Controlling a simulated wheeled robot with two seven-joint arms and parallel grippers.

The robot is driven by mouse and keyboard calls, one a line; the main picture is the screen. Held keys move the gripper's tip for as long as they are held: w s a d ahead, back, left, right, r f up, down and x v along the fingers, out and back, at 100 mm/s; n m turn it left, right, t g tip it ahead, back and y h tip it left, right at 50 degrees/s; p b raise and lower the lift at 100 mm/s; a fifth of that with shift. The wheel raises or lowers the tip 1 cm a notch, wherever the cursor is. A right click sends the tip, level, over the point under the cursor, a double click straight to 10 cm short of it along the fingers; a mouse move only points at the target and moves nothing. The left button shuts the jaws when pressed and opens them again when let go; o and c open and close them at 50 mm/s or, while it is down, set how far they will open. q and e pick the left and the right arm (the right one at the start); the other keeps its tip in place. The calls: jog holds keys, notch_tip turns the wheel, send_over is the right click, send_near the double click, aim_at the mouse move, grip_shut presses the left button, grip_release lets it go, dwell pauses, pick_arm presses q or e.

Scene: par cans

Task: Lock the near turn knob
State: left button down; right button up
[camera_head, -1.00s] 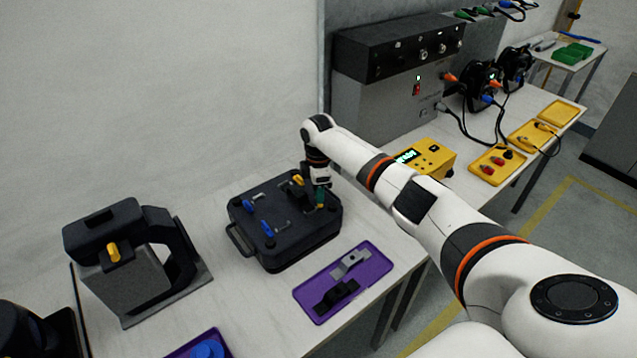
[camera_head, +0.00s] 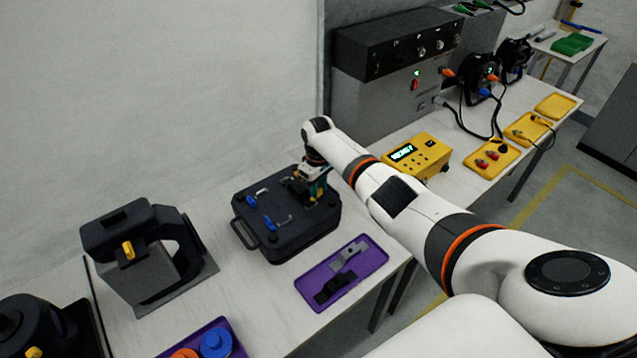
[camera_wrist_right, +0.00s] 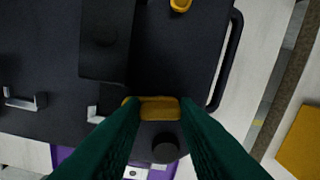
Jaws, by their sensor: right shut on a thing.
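The dark case (camera_head: 270,243) lies flat on the bench, with blue and yellow parts on its top. My right gripper (camera_head: 316,194) reaches down onto the right part of the case top. In the right wrist view its dark green fingers (camera_wrist_right: 158,112) are shut on a yellow turn knob (camera_wrist_right: 157,104), whose bar lies across the picture. A second yellow knob (camera_wrist_right: 180,4) shows at the top edge of that view, away from the fingers. My left gripper is not in view.
A purple tray (camera_head: 375,262) with a grey and a black part lies in front of the case. A yellow meter (camera_head: 417,155) stands to its right, a dark-topped fixture (camera_head: 150,275) to its left. Raised dark block (camera_wrist_right: 105,40) and case handle (camera_wrist_right: 232,55) are close to the fingers.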

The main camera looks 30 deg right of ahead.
jog(key=shift+r+m+p, duration=0.15)
jog(key=shift+m+p, duration=0.15)
jog(key=shift+m, duration=0.7)
jog(key=shift+w, duration=0.1)
jog(key=o, duration=0.7)
notch_tip(320, 180, up, 12)
jog(key=shift+f+b, duration=0.1)
jog(key=shift+b, duration=0.65)
